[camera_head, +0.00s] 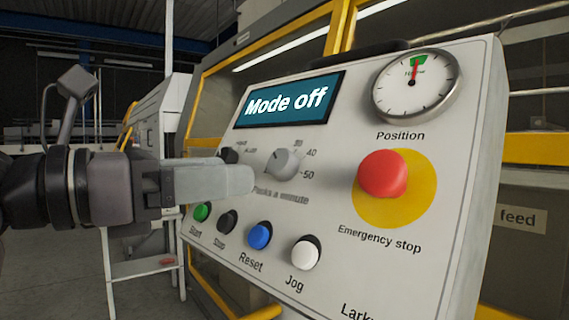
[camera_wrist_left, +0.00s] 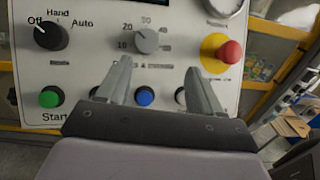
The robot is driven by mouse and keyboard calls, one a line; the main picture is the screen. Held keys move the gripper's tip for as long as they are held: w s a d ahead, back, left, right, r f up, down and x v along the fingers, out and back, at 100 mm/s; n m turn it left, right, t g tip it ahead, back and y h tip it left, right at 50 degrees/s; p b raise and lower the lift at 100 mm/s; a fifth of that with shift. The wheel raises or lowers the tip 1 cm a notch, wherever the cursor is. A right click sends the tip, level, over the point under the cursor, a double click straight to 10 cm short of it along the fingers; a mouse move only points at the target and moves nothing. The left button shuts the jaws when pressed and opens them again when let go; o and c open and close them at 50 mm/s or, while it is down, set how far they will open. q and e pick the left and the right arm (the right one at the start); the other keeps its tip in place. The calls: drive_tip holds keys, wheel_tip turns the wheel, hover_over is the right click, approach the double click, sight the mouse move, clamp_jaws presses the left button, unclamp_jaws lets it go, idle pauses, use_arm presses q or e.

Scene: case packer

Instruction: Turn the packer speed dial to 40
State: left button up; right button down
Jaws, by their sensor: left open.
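The packer speed dial (camera_head: 284,164) is a grey knob on the light control panel, with numbers around it and "Packs a minute" below. In the wrist view the dial (camera_wrist_left: 146,40) sits ahead of and between the fingertips. The exact pointer setting is too small to read. My left gripper (camera_head: 250,180) comes in from the left, in front of the panel, just left of and below the dial in the picture. In the wrist view my left gripper (camera_wrist_left: 160,75) has its two fingers spread with nothing between them, apart from the dial. My right gripper is not in view.
The red emergency stop (camera_head: 384,174) is right of the dial. Green, black, blue (camera_head: 260,235) and white buttons line the panel below. The black mode knob (camera_wrist_left: 50,36) is left of the dial. A display (camera_head: 290,101) reads "Mode off". A gauge (camera_head: 416,85) is upper right.

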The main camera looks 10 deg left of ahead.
sight(275, 164)
use_arm(q)
drive_tip(key=shift+n+t+y, duration=0.3)
drive_tip(key=shift+t+y, duration=0.2)
drive_tip(key=shift+y, duration=0.2)
drive_tip(key=x, duration=0.2)
drive_tip(key=p+x, duration=0.1)
drive_tip(key=x, duration=0.1)
drive_tip(key=w+a+x, duration=0.1)
drive_tip(key=x, duration=0.2)
drive_tip(key=shift+r+p, duration=0.3)
drive_tip(key=shift+p, duration=0.05)
drive_tip(key=c, duration=1.1)
